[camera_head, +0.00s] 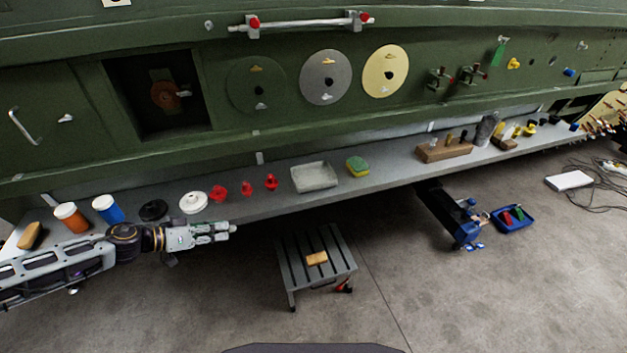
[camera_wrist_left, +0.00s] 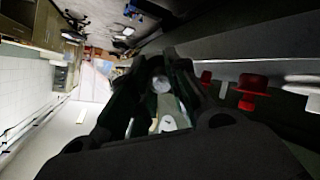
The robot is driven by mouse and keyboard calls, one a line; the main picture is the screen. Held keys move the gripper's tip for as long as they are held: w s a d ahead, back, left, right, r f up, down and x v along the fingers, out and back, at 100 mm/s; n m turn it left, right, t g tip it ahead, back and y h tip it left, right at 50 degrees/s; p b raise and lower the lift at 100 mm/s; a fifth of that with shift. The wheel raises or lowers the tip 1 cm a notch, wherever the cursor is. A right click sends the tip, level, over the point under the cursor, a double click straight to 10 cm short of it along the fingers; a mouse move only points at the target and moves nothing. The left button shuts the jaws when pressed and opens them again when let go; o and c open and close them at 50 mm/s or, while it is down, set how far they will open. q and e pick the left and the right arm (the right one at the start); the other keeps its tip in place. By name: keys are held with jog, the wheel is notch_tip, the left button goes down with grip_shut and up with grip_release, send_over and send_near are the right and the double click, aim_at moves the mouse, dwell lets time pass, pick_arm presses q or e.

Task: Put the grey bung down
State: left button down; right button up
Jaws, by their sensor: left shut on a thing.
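My left gripper (camera_head: 228,228) reaches in from the left in the head view, at the front edge of the long grey shelf (camera_head: 285,206). Its fingers are shut on the grey bung, which shows as a small pale grey round thing (camera_wrist_left: 161,85) between the fingers in the left wrist view. In the head view I cannot make the bung out apart from the fingertips. Several red bungs stand on the shelf just behind the gripper, one of them (camera_head: 246,188) nearly straight behind it; a red one (camera_wrist_left: 252,88) also shows in the wrist view. My right gripper is not in view.
The shelf also bears a white disc (camera_head: 193,202), a black disc (camera_head: 153,210), a grey tray (camera_head: 315,181), a sponge (camera_head: 357,166) and a wooden block (camera_head: 444,150). A slatted step stool (camera_head: 290,262) stands on the floor. The green fuselage wall (camera_head: 220,125) rises behind.

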pick_arm(q)
jog(key=shift+w+d+r+m+g, duration=0.15)
jog(key=shift+d+r+m+g, duration=0.3)
jog(key=shift+d, duration=0.4)
jog(key=shift+w+d+r+m+g, duration=0.15)
jog(key=shift+d+r+m+g, duration=0.1)
jog(key=shift+d+r, duration=0.45)
jog(key=s+d+r+m+g+y, duration=0.2)
jog(key=d+r+m+g+y, duration=0.1)
jog(key=d+m+g, duration=0.4)
jog(key=s+d+r+m+g+y, duration=0.2)
jog(key=d+m+g+y, duration=0.15)
jog(key=d+m, duration=0.6)
jog(key=w+a+r+m+t+y, duration=0.1)
jog(key=w+a+r, duration=0.15)
jog(key=a, duration=0.65)
jog(key=w+a+r+m+t+y, duration=0.2)
jog(key=w+a, duration=0.2)
jog(key=a, duration=0.4)
jog(key=s+d+m, duration=0.2)
jog(key=s+d, duration=0.1)
jog(key=d, duration=0.9)
jog(key=s+d+m+t, duration=0.1)
jog(key=s+d+m, duration=0.2)
jog(key=d, duration=0.9)
jog(key=shift+s+d+r+y, duration=0.25)
jog(key=shift+s+d+y, duration=0.1)
jog(key=shift+s+d, duration=0.05)
